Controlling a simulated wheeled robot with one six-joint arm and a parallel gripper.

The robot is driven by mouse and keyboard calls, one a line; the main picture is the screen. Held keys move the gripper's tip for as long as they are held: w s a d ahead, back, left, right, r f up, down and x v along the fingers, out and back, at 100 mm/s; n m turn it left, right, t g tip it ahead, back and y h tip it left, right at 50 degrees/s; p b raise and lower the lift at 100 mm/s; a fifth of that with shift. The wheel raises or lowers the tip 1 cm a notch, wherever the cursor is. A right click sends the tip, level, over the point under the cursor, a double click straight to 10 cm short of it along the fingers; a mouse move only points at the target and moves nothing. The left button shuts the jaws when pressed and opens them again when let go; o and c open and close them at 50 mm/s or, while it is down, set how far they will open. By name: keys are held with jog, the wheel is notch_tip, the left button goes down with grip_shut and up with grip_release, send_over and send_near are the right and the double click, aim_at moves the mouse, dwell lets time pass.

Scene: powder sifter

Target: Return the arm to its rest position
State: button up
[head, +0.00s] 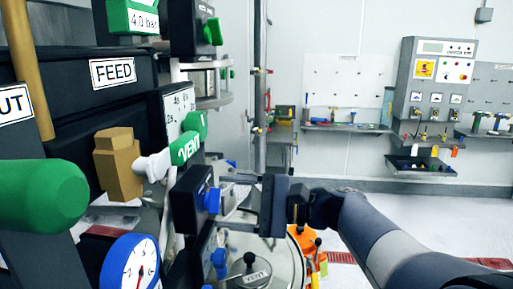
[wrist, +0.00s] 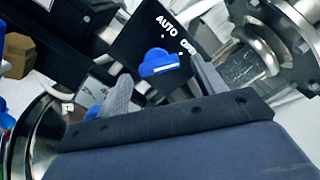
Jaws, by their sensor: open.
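My gripper (head: 232,200) is in the lower middle of the head view, reaching left from my arm at the right. It points at a dark box (head: 188,203) with a blue knob (head: 212,201). In the wrist view my gripper (wrist: 163,84) is open, with nothing between its fingertips. The blue knob (wrist: 158,64) shows just beyond them, on the dark panel marked AUTO (wrist: 140,42). It lies between the two fingers in the picture. I cannot tell the exact gap to the knob.
A round metal vessel lid (head: 285,262) lies below my gripper. A metal flange (wrist: 268,38) is at the wrist view's right. Open floor (head: 440,215) lies right.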

jog(key=shift+a, duration=0.5)
jog(key=shift+d, duration=0.1)
jog(key=s+d+b, duration=0.1)
jog(key=d+b, duration=0.2)
jog(key=d, duration=0.7)
jog(key=shift+n, duration=0.6)
jog(key=a, duration=0.3)
jog(key=a+p, duration=0.1)
jog(key=a, duration=0.3)
jog(key=w+a+p, duration=0.1)
jog(key=a, duration=0.2)
jog(key=shift+w+a+f, duration=0.1)
jog(key=shift+a+f, duration=0.05)
jog(key=shift+f, duration=0.05)
jog(key=s+d+n+b, duration=0.1)
jog(key=d+n+b, duration=0.4)
jog(key=d+n, duration=0.3)
jog(key=n, duration=0.3)
jog(key=shift+s+d+r+b, duration=0.15)
jog(key=shift+s+r+b, duration=0.05)
jog(key=shift+r+b, duration=0.2)
